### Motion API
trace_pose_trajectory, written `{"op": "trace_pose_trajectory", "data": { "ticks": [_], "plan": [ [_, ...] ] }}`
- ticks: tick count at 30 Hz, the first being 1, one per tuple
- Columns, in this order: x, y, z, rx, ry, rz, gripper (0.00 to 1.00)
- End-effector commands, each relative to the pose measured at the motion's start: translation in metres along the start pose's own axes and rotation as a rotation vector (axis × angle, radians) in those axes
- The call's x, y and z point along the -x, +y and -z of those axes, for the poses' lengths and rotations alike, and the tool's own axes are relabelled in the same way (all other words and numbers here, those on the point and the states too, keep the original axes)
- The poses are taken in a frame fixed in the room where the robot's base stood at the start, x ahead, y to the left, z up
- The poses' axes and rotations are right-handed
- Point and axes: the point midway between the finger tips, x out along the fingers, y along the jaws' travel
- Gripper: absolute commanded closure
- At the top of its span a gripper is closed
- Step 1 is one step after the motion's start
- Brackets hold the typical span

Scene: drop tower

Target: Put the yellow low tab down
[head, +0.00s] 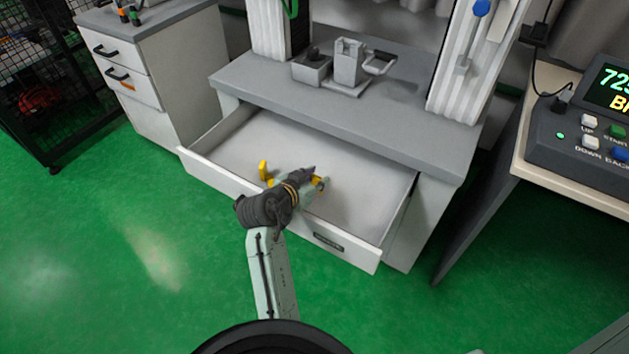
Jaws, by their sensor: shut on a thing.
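My gripper (308,172) is over the open drawer, near its front wall, with its fingers toward the drawer's inside. It is shut on the yellow low tab (264,171). One yellow end stands up to the left of the gripper, and a smaller yellow bit shows at its right side. The gripper hides the middle of the tab. I cannot tell whether the tab touches the drawer floor.
The white drawer (236,158) is pulled out under the grey bench top (400,125) and looks otherwise empty. A metal fixture (347,64) stands on the bench between white columns. A control console (590,130) is at right, a drawer cabinet (150,70) at left.

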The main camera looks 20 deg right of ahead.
Motion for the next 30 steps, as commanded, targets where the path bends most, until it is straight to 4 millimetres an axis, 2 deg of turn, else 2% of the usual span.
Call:
{"op": "trace_pose_trajectory", "data": {
  "ticks": [3, 10, 24, 25, 30],
  "plan": [
    [-0.005, 0.0, -0.01, 0.001, 0.0, 0.001, 0.9],
    [-0.006, 0.0, -0.01, -0.001, 0.001, 0.001, 0.9],
    [-0.013, 0.001, -0.025, 0.001, -0.009, -0.002, 0.9],
    [-0.013, 0.001, -0.026, 0.002, -0.01, -0.002, 0.7],
    [-0.013, 0.001, -0.028, 0.002, -0.014, -0.003, 0.59]
  ]
}}
